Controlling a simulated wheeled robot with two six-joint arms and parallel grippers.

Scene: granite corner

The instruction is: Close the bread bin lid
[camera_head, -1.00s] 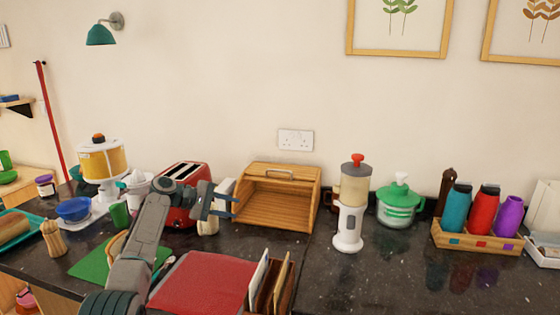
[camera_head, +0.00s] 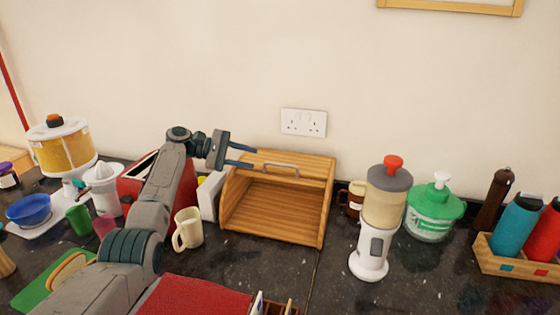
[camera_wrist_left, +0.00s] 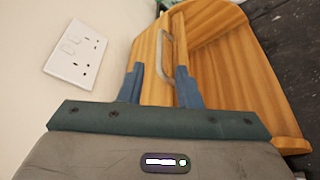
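The wooden bread bin (camera_head: 278,205) stands against the wall in the head view, its front open and its inside empty. Its lid (camera_head: 300,163) is rolled up at the top, with a metal bar handle (camera_head: 274,168) along its edge. My left gripper (camera_head: 252,156) is open just above the left part of the lid. In the left wrist view the two blue fingers (camera_wrist_left: 158,85) are spread, and the handle (camera_wrist_left: 165,55) shows between and beyond them. I cannot tell whether the fingers touch the lid. My right gripper is not in view.
A cream mug (camera_head: 188,229) and red toaster (camera_head: 180,195) stand left of the bin, near my left arm. A blender (camera_head: 375,225) and a brown mug (camera_head: 353,198) stand to its right.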

